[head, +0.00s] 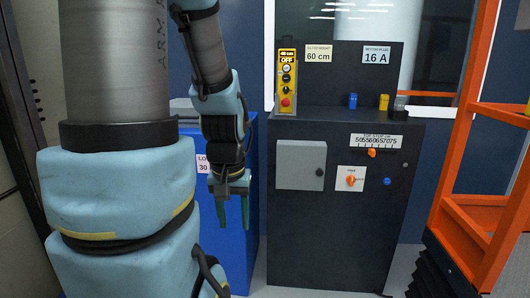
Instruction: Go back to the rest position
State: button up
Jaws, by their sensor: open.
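My gripper (231,210) hangs at the end of my arm, pointing down, left of the dark control cabinet. Its two greenish fingers are apart, with nothing visible between them. It is in front of a blue box-like unit (241,255), clear of the cabinet's front. My arm fills the left of the head view and hides part of the blue unit and its label.
The dark cabinet (335,235) carries a yellow pendant (287,80) with buttons, a grey box (301,165), an orange rotary switch (351,180) and coloured plugs on its ledge. An orange frame (453,130) stands at right. Bare floor shows between them.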

notch_tip(320, 180, up, 20)
jog(key=p, duration=1.8)
jog(key=shift+w+d, duration=0.1)
jog(key=shift+c, duration=0.3)
dwell(1.8)
